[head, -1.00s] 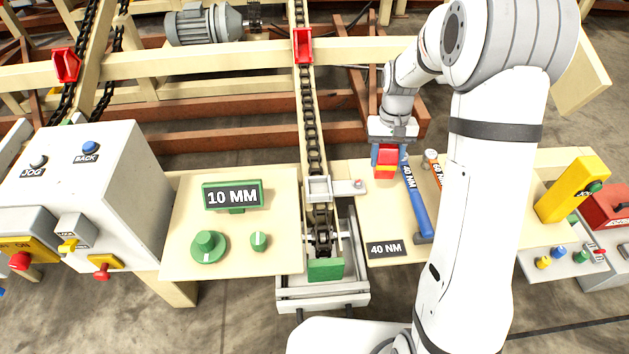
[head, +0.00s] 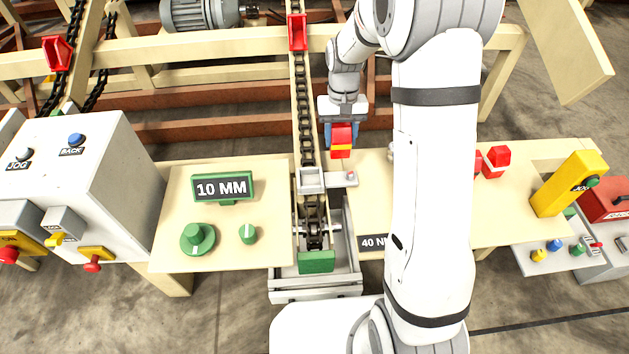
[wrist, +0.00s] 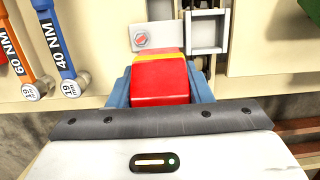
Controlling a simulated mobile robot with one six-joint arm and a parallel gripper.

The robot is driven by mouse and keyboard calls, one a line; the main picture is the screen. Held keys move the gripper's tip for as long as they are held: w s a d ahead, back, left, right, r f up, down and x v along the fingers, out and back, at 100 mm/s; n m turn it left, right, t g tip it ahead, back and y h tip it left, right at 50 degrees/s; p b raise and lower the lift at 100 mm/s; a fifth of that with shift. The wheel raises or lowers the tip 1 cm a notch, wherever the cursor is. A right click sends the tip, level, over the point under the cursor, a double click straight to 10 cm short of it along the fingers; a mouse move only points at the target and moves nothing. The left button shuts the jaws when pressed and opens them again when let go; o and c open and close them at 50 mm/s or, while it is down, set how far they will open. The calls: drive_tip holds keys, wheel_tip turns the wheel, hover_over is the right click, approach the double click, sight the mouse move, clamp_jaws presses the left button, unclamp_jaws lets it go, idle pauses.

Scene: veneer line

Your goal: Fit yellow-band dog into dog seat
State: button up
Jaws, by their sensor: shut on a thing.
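My gripper (head: 342,138) is shut on the yellow-band dog (head: 341,141), a red block with a yellow stripe at its lower end. In the wrist view the dog (wrist: 160,82) sits between the blue fingers, its yellow band (wrist: 160,56) at the far end. The square grey frame (head: 311,179) on the chain line appears to be the dog seat. It is below and left of the held dog in the head view, apart from it. In the wrist view this frame (wrist: 190,34) is beyond the dog to the right, beside a plate with a red-marked bolt (wrist: 142,40).
The chain (head: 304,110) runs along the beam to the seat. Left is a panel with a 10 MM sign (head: 221,188) and green knobs. Torque wrenches marked 40 NM (wrist: 66,45) and 60 NM (wrist: 22,50) lie left of my gripper in the wrist view. Red dogs (head: 497,160) stand at right.

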drive_tip(key=s+a+r, duration=0.2)
drive_tip(key=s+a, duration=0.1)
drive_tip(key=a, duration=0.4)
drive_tip(key=shift+w+a+f+b, duration=0.15)
drive_tip(key=shift+f+b, duration=0.1)
drive_tip(key=shift+f, duration=1.45)
drive_tip(key=shift+s+a+f+b, duration=0.1)
drive_tip(key=shift+a+f+b, duration=0.15)
drive_tip(key=shift+f, duration=1.45)
drive_tip(key=shift+w+a+f+b, duration=0.1)
drive_tip(key=shift+f+b, duration=0.15)
drive_tip(key=shift+f, duration=1.45)
drive_tip(key=o, duration=1.3)
